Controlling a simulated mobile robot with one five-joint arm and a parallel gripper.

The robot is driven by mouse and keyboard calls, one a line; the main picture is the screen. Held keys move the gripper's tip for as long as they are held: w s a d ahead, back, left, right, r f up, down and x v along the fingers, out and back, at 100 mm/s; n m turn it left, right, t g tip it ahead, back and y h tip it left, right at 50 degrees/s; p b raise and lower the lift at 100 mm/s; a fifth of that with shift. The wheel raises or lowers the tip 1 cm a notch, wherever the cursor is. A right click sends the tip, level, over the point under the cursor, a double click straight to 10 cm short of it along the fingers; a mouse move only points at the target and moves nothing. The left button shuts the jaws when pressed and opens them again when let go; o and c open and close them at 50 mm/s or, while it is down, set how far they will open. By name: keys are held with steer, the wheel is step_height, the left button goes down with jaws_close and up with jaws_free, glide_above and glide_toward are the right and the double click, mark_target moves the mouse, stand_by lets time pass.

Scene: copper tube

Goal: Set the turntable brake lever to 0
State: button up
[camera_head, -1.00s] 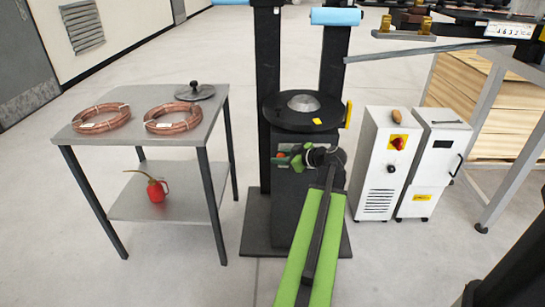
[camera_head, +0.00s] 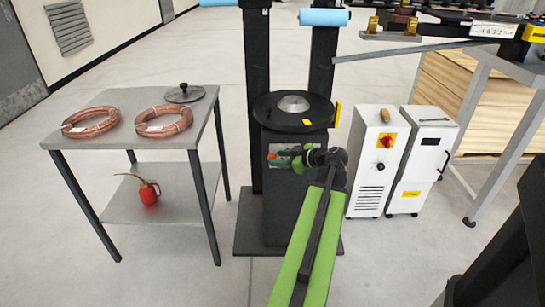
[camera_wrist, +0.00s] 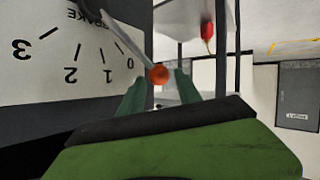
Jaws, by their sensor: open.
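The turntable (camera_head: 295,108) is a dark round plate with a pale dome on a black stand. In the wrist view the white brake dial (camera_wrist: 75,50) shows upside down with marks 0 to 3. The brake lever (camera_wrist: 136,40) is a grey bar ending in an orange-red knob (camera_wrist: 158,74). It runs just right of the 0 mark, on the side away from 1; its exact setting is hard to tell at this angle. My gripper (camera_wrist: 160,78) is open, its green fingers on either side of the knob. In the head view my gripper (camera_head: 288,158) is at the stand's front, largely hiding the lever.
A grey table (camera_head: 100,145) at left holds two copper coils (camera_head: 90,122) (camera_head: 164,122) and a dark lid (camera_head: 185,93). A red oil can (camera_head: 149,193) stands on its lower shelf. White cabinets (camera_head: 372,165) (camera_head: 420,165) stand right of the stand. Open floor lies in front.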

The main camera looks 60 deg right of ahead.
steer(key=p+v, duration=0.4)
steer(key=v, duration=0.9)
steer(key=shift+p, duration=0.3)
steer(key=shift+s+a+r, duration=0.1)
steer(key=shift+s, duration=0.05)
